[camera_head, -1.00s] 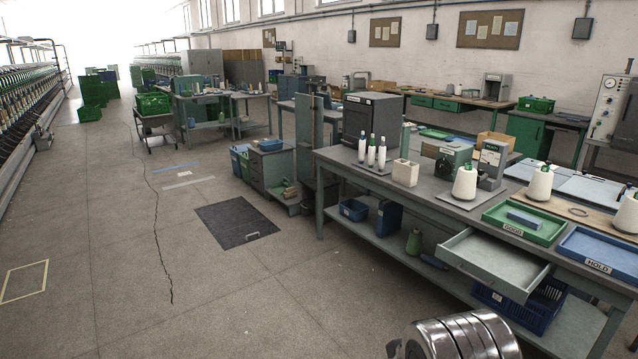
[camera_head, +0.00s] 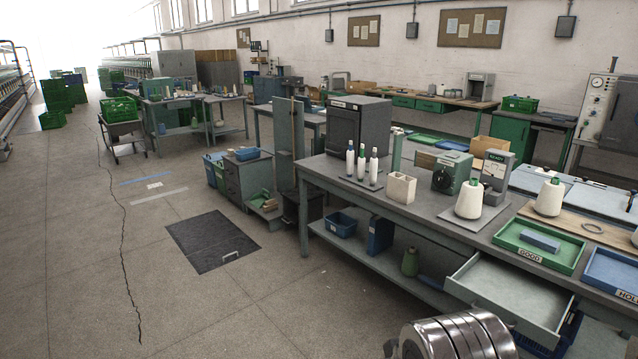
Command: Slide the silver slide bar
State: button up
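I cannot make out a silver slide bar for certain in this view. A green box with a dial (camera_head: 452,172) stands on the workbench, and a small grey unit marked READY (camera_head: 495,176) stands beside it. Any bar on them is too small to tell. My gripper is not in view; only a shiny metal rounded part of my arm shows at the bottom edge, in front of the bench.
The long workbench (camera_head: 420,208) fills the right, its drawer (camera_head: 512,298) pulled out toward me. A green GOOD tray (camera_head: 510,236), a blue tray (camera_head: 612,277) and white cones (camera_head: 470,199) stand on it. A dark floor mat (camera_head: 212,241) lies left; the floor around it is clear.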

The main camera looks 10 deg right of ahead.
aim_at(488, 189)
jog(key=z, duration=0.25)
jog(key=i, duration=1.8)
jog(key=z, duration=0.55)
jog(key=i, duration=0.9)
jog(key=z, duration=0.45)
jog(key=i, duration=1.25)
jog(key=z, duration=0.25)
